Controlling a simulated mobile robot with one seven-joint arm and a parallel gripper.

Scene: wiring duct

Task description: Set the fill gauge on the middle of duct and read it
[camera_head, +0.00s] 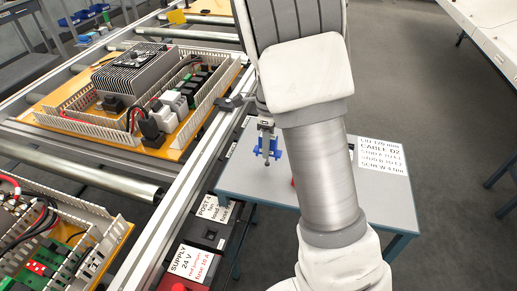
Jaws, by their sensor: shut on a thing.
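My gripper (266,128) points down beside the conveyor rail, over the near edge of the grey side table. It is shut on a small blue and grey piece, which looks like the fill gauge (277,154). Its lower end hangs below the jaws. White slotted wiring duct (207,108) runs around the panel on the orange board, to the left of my gripper. The gauge is apart from this duct, across the rail. My arm hides part of the table, and any reading on the gauge is too small to see.
The panel carries a finned heat sink (132,72), wires and terminal blocks. A second panel (55,245) lies at the lower left. The metal rail (180,185) separates the panels from the side table (240,180). A supply box (190,262) with labels stands below the rail.

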